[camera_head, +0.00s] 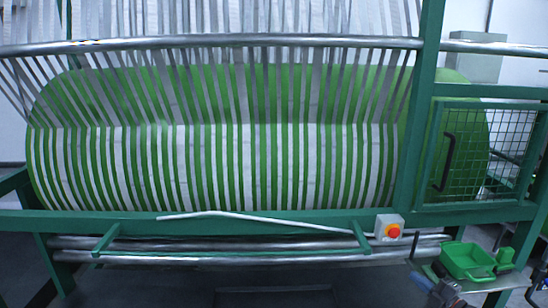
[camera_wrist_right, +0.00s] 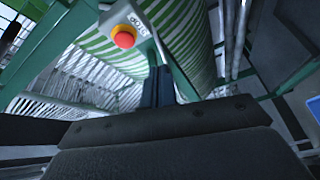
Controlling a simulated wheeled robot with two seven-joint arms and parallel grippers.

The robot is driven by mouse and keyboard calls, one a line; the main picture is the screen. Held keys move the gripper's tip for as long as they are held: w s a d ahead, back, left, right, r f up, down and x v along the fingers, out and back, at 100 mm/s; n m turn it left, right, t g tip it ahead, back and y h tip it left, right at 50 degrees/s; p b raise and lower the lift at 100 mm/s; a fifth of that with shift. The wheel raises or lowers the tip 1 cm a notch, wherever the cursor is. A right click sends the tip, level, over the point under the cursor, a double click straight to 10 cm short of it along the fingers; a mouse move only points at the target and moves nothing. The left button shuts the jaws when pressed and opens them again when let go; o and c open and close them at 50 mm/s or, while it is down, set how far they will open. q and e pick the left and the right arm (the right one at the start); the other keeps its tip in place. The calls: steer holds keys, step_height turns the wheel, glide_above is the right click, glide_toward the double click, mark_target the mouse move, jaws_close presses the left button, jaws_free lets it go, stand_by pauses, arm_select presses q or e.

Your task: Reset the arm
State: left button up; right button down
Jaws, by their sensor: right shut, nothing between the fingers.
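My right gripper (camera_head: 421,281) is low at the right of the head view, in front of the machine frame and left of a green tray. In the right wrist view its two dark fingers (camera_wrist_right: 159,88) are together, with nothing between them. They point towards the machine and are apart from the control box (camera_wrist_right: 122,17) with its red button (camera_wrist_right: 124,37). In the head view, that red button (camera_head: 393,231) sits on the green rail above and left of the gripper. My left gripper is not in view.
A large green roller (camera_head: 255,95) wound with white webbing strips fills the machine. A green frame post (camera_head: 418,120) and a mesh guard (camera_head: 495,150) stand at the right. A green tray (camera_head: 468,262) is close beside my right gripper. Dark floor (camera_head: 130,285) lies in front.

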steer(key=s+a+f+m+g+h, duration=0.4)
steer(key=s+a+f+m+h, duration=0.5)
steer(key=s+a+f+m, duration=0.45)
steer(key=s+a+f+m+g, duration=0.15)
steer(key=s+a+g, duration=0.35)
steer(key=s, duration=0.7)
steer(key=s+a+f+m+g, duration=0.1)
steer(key=s+a+m+g, duration=0.3)
steer(key=s, duration=0.8)
steer(key=w+a+f+g, duration=0.1)
steer(key=a+f, duration=0.1)
steer(key=f, duration=0.9)
steer(key=w+a+f, duration=0.1)
steer(key=f, duration=0.9)
steer(key=s+f, duration=0.3)
steer(key=f, duration=0.8)
steer(key=s+a+f+n+g+y, duration=0.1)
steer(key=s+f, duration=0.2)
steer(key=f, duration=0.8)
steer(key=shift+s+f, duration=0.35)
steer(key=shift+s, duration=0.05)
